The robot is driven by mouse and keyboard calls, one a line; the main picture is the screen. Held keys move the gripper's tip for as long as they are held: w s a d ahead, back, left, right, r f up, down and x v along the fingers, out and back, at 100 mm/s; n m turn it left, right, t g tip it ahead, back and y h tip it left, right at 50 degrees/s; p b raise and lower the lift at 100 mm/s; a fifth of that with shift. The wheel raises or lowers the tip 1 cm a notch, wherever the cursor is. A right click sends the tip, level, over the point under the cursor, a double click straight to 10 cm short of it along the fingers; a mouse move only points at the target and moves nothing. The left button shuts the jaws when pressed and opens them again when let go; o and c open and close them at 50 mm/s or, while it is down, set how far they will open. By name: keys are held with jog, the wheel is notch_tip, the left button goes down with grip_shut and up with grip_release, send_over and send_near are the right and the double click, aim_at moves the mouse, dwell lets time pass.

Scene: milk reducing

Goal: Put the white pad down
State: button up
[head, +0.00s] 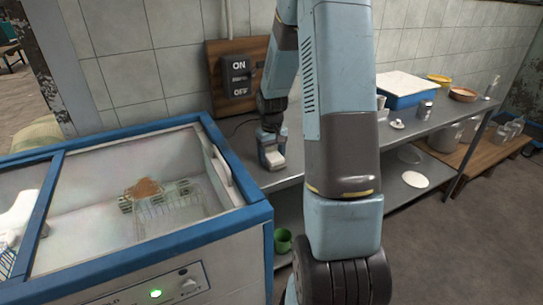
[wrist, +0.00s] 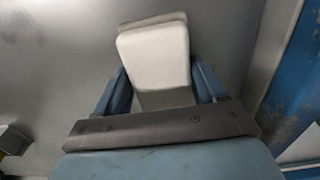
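The white pad (wrist: 155,58) is a small pale block with rounded corners. In the wrist view it sits between the two blue fingers of my gripper (wrist: 162,88), which press against its sides. In the head view my gripper (head: 271,152) points down at the near left end of the grey metal table (head: 296,182), and the white pad (head: 276,161) shows at its fingertips. The pad is at or just above the table top; I cannot tell if it touches.
An open blue-rimmed chest freezer (head: 240,218) stands left of the table, close to my gripper. A wall switch panel (head: 238,78) is behind. A blue box with a white top (head: 405,85), a small can (head: 425,108) and dishes stand further right along the table.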

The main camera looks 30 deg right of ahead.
aim_at(271, 153)
jog(key=shift+o, duration=1.3)
jog(key=shift+s+a+f, duration=0.15)
jog(key=shift+s+f, duration=0.1)
jog(key=shift+f, duration=0.15)
jog(key=shift+a, duration=0.1)
jog(key=shift+w+r, duration=0.15)
jog(key=shift+r, duration=0.4)
notch_tip(271, 153, up, 12)
jog(key=s+a+r+t, duration=0.2)
jog(key=s+a+r, duration=0.5)
jog(key=s+r, duration=0.4)
jog(key=s+a+r+t, duration=0.1)
jog(key=s+a+r, duration=0.1)
jog(key=s, duration=0.5)
jog(key=s+a+r+t, duration=0.2)
jog(key=s+a+r, duration=0.1)
jog(key=s, duration=0.4)
jog(key=shift+s+a, duration=0.2)
jog(key=shift+a, duration=0.1)
jog(key=shift+r, duration=0.1)
